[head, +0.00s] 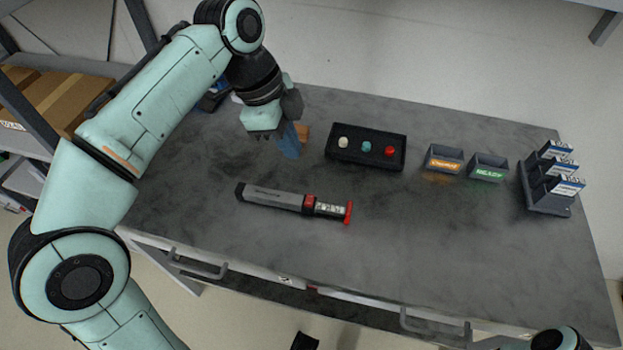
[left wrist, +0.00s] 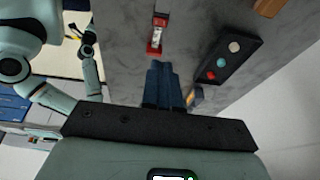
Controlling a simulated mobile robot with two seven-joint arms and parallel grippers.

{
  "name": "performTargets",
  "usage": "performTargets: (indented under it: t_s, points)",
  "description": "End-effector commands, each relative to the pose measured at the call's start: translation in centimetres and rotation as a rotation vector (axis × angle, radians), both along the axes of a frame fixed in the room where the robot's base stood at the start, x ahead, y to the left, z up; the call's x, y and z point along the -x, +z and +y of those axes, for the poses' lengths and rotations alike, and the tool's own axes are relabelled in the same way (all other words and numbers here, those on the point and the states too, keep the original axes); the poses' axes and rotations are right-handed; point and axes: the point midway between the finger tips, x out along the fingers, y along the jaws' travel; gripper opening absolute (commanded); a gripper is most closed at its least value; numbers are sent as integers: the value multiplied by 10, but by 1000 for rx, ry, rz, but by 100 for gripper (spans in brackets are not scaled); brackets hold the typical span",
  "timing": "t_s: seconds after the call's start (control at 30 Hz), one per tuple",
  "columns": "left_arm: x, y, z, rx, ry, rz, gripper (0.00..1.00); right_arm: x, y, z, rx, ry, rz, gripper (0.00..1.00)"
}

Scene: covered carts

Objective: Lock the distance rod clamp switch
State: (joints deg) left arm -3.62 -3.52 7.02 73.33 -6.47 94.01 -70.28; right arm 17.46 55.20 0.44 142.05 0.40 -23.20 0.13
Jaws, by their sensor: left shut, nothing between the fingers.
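The distance rod (head: 275,197), a grey and black bar, lies on the grey table with a red collar (head: 309,203) and a red end plate (head: 349,212). The collar is likely the clamp; its switch is too small to make out. The rod's red end also shows in the left wrist view (left wrist: 158,22). My left gripper (head: 289,147) is shut and empty, with blue fingers pointing down above the table behind the rod. It shows in the left wrist view (left wrist: 163,85), apart from the rod. My right arm shows in part; its fingers are not clear.
Behind the rod stands a black box (head: 366,162) with white, teal and red buttons. An orange-brown block (head: 303,131) is beside my left fingers. The front right table is clear.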

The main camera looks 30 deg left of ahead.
Motion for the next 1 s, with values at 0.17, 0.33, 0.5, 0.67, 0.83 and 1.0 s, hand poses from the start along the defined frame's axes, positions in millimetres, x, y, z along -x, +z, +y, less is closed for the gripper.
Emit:
performTargets:
  t_s: [0.17,0.33,0.5,0.67,0.83,1.0]
  points:
    - [0,-1,0,0,0,0,0,0,-1,0,0,0,0,68]
    - [-1,-17,-4,0,0,3,0,-2,-6,0,2,-2,-7,68]
    - [-5,-51,-13,0,0,4,0,-5,-16,0,3,-5,-21,68]
    - [-9,-85,-22,-1,0,5,0,-10,-25,0,5,-7,-35,68]
    - [-13,-114,-26,0,1,4,0,-14,-32,0,7,-10,-48,68]
    - [-15,-131,-26,1,0,2,0,-17,-37,-1,9,-13,-57,68]
